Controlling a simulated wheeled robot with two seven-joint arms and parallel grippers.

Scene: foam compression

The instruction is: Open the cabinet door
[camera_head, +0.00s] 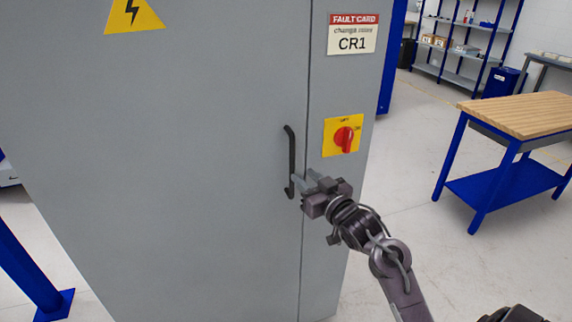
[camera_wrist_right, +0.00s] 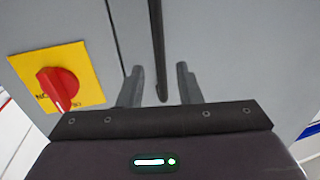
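The grey cabinet door (camera_head: 200,150) fills the left and middle of the head view. It looks closed, with a narrow seam along its right edge. Its black vertical handle (camera_head: 291,150) is near that seam. My right gripper (camera_head: 300,182) is at the handle's lower part, reaching in from the right. In the right wrist view, the gripper (camera_wrist_right: 160,75) has its two fingers apart, with the handle (camera_wrist_right: 157,40) between them in the picture. Gaps show on both sides; I cannot tell how deep the handle sits. My left gripper is not in view.
A red rotary switch (camera_head: 344,139) on a yellow plate sits right of the handle, close to my right gripper. A fault card (camera_head: 353,34) is above it. A wood-topped blue workbench (camera_head: 525,113) stands at the right. Clear floor (camera_head: 410,150) lies between it and the cabinet.

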